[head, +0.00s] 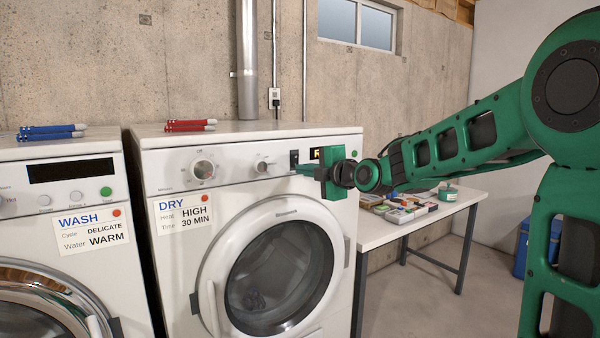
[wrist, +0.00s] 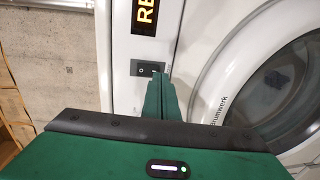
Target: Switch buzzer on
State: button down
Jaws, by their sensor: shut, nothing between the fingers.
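The white dryer (head: 170,240) stands in the middle of the head view. A small black rocker switch (head: 294,157), probably the buzzer switch, is on its front panel between a knob and the display. The switch also shows in the wrist view (wrist: 143,68), with a round mark on its left half. My green gripper (head: 299,168) is shut and empty, its fingertips at the panel by the switch. In the wrist view the fingertips (wrist: 160,79) overlap the switch's right end. I cannot tell whether they touch it. The switch's label is not readable.
The display (wrist: 145,15) shows orange letters, partly cut off. A washer (head: 60,220) stands left of the dryer. Red-handled items (head: 190,126) lie on the dryer top. A table (head: 420,222) with small boxes stands to the right. The dryer's round door (head: 275,270) is below the panel.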

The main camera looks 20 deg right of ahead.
jog(key=f+v, duration=0.3)
jog(key=v, duration=0.9)
jog(key=shift+d, duration=0.2)
jog(key=shift+s, duration=0.1)
jog(key=s+d+f+m+g+h, duration=0.3)
jog(key=s+d+f+m+g, duration=0.15)
jog(key=s+f+m, duration=0.35)
jog(key=s+d+f+m+g+h, duration=0.2)
jog(key=s+d+f+m+g, duration=0.3)
jog(key=s+f, duration=0.4)
jog(key=s+d+f+m+g, duration=0.1)
jog(key=s+f+m+g, duration=0.2)
jog(key=s+m, duration=0.4)
jog(key=s+d+f+m+g, duration=0.2)
jog(key=s+m, duration=0.6)
jog(key=s, duration=0.6)
notch_tip(320, 180, down, 3)
jog(key=shift+r+g, duration=0.25)
jog(key=shift+g, duration=0.5)
